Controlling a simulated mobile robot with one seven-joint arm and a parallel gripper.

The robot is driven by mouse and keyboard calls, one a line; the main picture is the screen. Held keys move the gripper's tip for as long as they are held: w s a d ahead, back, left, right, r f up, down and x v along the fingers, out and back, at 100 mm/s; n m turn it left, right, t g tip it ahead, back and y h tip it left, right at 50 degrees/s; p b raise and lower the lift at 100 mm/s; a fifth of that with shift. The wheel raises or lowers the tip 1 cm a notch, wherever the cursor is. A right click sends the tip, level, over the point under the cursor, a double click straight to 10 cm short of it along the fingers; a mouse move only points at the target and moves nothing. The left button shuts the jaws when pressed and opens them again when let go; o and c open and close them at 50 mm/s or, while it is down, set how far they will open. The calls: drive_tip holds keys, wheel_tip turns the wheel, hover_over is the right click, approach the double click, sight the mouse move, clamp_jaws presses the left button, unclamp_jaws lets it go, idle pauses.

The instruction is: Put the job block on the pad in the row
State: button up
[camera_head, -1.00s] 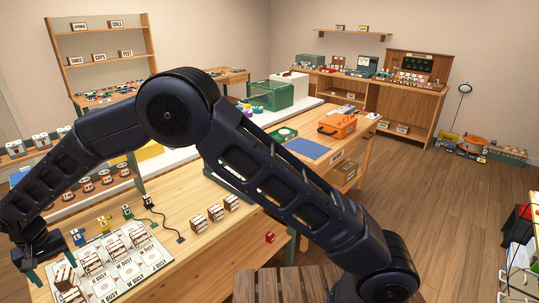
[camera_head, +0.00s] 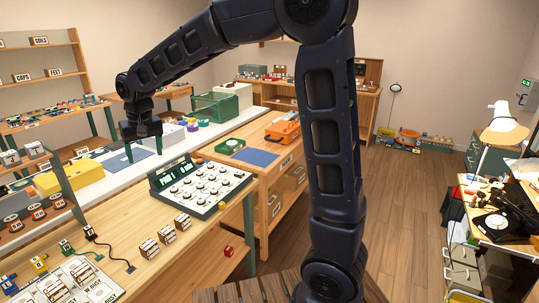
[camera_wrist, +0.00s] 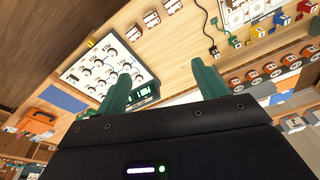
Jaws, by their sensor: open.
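My gripper (camera_head: 143,149) is open and empty, raised above the far side of the workbench beyond the dial panel. Its two green fingers (camera_wrist: 160,86) stand apart in the wrist view. Three wooden blocks with pale, dark-marked faces, (camera_head: 149,248), (camera_head: 166,235) and (camera_head: 182,221), stand in a row on the bench. They also show at the top of the wrist view (camera_wrist: 152,19). A white board of marked pads (camera_head: 100,291) lies at the lower left with similar blocks (camera_head: 57,290) on it, partly cut off. I cannot tell which block is the job block.
A sloped dial panel (camera_head: 205,184) stands behind the row of blocks. Small coloured plugs with cords (camera_head: 66,246) lie near the board. A yellow box (camera_head: 85,172) and green crate (camera_head: 215,107) stand farther back.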

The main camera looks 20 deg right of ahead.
drive_tip(key=s+d+r+m+t, duration=0.1)
drive_tip(key=d+r, duration=0.1)
drive_tip(key=d, duration=1.1)
drive_tip(key=s+d+r+m, duration=0.1)
drive_tip(key=d+r, duration=0.2)
drive_tip(key=d, duration=0.9)
drive_tip(key=s+d+f+m+t, duration=0.1)
drive_tip(key=s+d+f, duration=0.1)
drive_tip(key=s+d, duration=0.5)
drive_tip(key=s+d+f+m+t+h, duration=0.1)
drive_tip(key=s+d+f+m, duration=0.1)
drive_tip(key=s+d, duration=0.5)
drive_tip(key=d, duration=0.5)
drive_tip(key=shift+s+d+f, duration=0.2)
drive_tip(key=shift+d+f, duration=0.05)
